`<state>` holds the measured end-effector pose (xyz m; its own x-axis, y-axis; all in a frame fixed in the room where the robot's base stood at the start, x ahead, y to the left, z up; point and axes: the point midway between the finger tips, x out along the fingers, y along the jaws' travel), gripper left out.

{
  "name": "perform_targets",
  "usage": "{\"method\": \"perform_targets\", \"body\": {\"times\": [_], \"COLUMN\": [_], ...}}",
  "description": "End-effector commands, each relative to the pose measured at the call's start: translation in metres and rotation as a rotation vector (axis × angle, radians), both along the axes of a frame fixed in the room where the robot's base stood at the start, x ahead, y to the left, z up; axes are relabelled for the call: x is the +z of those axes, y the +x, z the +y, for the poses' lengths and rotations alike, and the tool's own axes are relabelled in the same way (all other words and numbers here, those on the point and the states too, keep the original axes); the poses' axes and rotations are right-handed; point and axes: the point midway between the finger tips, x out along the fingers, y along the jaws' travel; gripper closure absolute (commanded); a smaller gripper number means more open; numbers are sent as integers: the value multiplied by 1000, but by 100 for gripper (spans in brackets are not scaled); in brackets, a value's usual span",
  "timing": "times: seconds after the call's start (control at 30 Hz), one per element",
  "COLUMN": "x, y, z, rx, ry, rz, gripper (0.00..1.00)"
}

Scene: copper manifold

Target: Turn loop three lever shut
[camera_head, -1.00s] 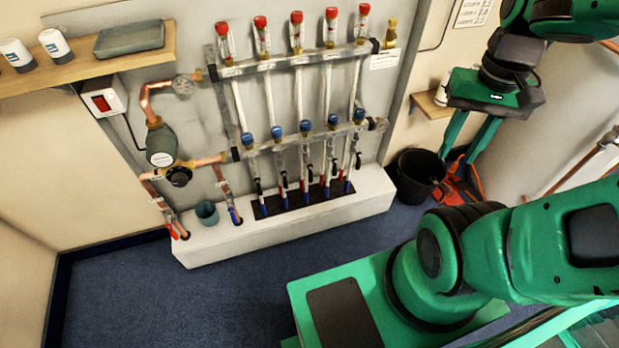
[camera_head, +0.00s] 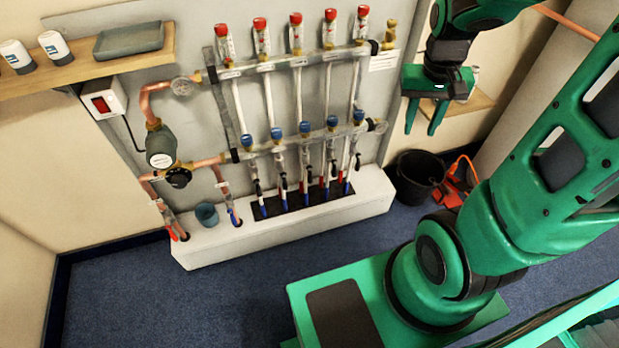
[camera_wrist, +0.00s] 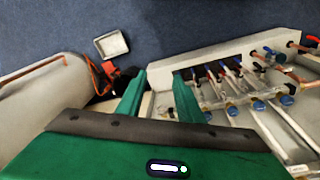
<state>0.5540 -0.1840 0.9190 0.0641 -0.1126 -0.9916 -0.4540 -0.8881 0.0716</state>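The copper manifold has a lower bar (camera_head: 290,141) with several blue caps and small dark levers below them. The third loop's black lever (camera_head: 307,173), counted from the left, hangs in the middle of the row; its exact angle is too small to tell. My gripper (camera_head: 423,132) is open and empty, right of the manifold, its fingers pointing down. In the wrist view my gripper (camera_wrist: 160,95) has its fingers apart, and the manifold's blue caps (camera_wrist: 259,106) lie to its right. The levers are small and unclear there.
A black bucket (camera_head: 419,177) and an orange item (camera_head: 458,180) stand on the floor at the right. A wooden shelf (camera_head: 480,102) is behind my gripper. The white plinth (camera_head: 290,225) juts out below the manifold.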

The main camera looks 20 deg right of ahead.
Motion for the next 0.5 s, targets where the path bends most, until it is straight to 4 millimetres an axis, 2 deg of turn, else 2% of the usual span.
{"method": "perform_targets", "body": {"times": [0.03, 0.2, 0.5], "x": [-12, -48, -125], "y": [16, 67, 144], "z": [3, 15, 53], "rx": [16, 63, 151], "ry": [-11, -44, -76], "rz": [-1, -38, -112], "gripper": [67, 67, 67]}}
